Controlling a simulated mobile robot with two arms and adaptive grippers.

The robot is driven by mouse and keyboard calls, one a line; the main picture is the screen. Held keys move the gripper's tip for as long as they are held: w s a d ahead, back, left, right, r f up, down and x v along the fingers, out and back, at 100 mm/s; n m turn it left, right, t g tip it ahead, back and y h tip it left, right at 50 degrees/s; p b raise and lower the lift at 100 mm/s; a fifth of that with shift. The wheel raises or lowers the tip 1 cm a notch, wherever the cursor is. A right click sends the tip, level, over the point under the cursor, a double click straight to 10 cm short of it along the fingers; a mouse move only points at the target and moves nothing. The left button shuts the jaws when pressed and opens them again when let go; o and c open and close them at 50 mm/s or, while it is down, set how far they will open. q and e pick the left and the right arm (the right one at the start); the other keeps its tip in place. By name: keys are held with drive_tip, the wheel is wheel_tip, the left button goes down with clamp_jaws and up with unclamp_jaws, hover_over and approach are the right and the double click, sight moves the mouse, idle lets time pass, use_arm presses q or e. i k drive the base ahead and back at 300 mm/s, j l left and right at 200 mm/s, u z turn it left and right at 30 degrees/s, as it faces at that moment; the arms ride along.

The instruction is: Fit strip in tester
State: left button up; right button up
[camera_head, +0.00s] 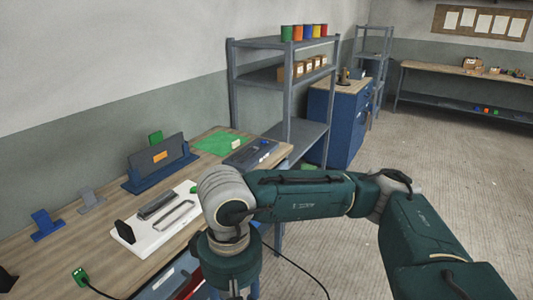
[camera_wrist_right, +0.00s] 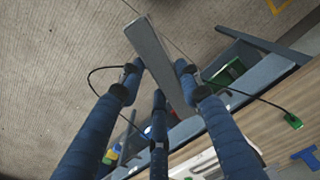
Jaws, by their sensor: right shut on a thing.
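My right gripper (camera_wrist_right: 160,78) is shut on a long flat grey strip (camera_wrist_right: 150,45) in the right wrist view. The strip juts out past the blue fingertips, slanted, above the floor beside the bench. In the head view my right arm reaches over the bench edge and its gripper is hidden below the picture. A white base (camera_head: 148,240) with a black upright block and grey bars lies on the bench, partly behind my arm; it may be the tester, but I cannot tell for sure. My left gripper is not in view.
The wooden bench (camera_head: 60,250) holds a blue stand with a grey panel (camera_head: 158,157), a green mat (camera_head: 222,144), a dark tray (camera_head: 250,152), a blue bracket (camera_head: 46,224) and a green cabled box (camera_head: 80,275). A grey shelf (camera_head: 282,76) stands behind. Floor at right is clear.

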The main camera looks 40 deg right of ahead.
sight(247, 155)
drive_tip(key=z, duration=1.15)
